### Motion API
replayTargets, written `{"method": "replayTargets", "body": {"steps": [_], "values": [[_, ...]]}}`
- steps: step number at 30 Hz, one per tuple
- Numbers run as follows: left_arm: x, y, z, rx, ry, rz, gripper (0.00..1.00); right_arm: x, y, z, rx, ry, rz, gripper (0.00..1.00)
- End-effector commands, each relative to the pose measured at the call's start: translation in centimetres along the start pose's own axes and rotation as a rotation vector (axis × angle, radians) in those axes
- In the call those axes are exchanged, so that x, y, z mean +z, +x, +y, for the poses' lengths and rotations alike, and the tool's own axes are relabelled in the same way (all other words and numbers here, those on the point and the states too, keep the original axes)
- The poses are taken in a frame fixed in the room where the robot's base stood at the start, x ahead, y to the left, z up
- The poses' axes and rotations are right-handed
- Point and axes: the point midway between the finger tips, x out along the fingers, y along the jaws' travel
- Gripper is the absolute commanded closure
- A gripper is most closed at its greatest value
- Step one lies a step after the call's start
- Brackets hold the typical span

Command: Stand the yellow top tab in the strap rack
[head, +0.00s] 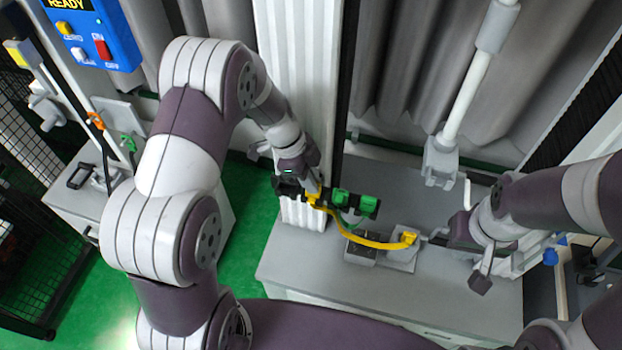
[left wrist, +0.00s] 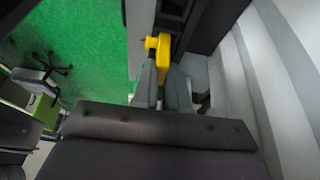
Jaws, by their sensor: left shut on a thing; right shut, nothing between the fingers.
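A yellow strap (head: 370,243) curves from my left gripper down to a yellow end piece (head: 409,238) on a grey block. My left gripper (head: 315,197) is shut on the yellow top tab at the strap's upper end. In the left wrist view the yellow top tab (left wrist: 160,52) shows at the tips of the grey fingers. A dark bar with green tabs (head: 342,197), apparently the strap rack, is right beside the held tab; I cannot tell whether the tab touches it. My right gripper (head: 432,237) is shut and empty, just right of the lower yellow end.
The grey bench top (head: 300,262) has free room at its front left. A white ribbed column (head: 300,70) stands behind my left gripper. A white post with a grey foot (head: 440,160) stands at the back right. A blue control box (head: 95,30) is at the far left.

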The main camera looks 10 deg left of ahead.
Motion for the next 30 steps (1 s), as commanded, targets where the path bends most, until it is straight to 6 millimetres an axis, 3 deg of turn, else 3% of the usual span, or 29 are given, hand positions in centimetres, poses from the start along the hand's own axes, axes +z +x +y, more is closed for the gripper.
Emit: {"method": "replayTargets", "body": {"steps": [10,11,12,13,23,26,30], "values": [[0.1,0.1,0.0,0.0,0.0,0.0,1.0,0.0,0.2,0.0,0.0,0.0,0.0,1.0],[0.1,0.1,0.0,0.0,0.0,0.0,0.77,0.0,0.2,0.0,0.0,0.0,0.0,1.0],[0.1,0.1,0.0,0.0,0.001,0.0,0.64,0.0,0.2,0.0,0.0,0.0,0.0,1.0],[0.1,0.1,0.0,0.0,0.001,0.0,0.57,0.0,0.2,0.0,0.0,0.0,0.0,1.0],[0.1,-0.1,-0.1,-0.002,0.001,0.0,0.57,0.0,0.4,0.0,0.0,0.0,0.0,1.0],[0.1,-1.3,-0.2,-0.006,0.003,0.0,0.57,0.1,0.9,0.0,0.0,0.0,0.0,1.0],[0.2,-4.4,-0.2,-0.007,0.002,-0.001,0.57,0.2,2.0,0.0,0.0,0.0,0.0,1.0]]}}
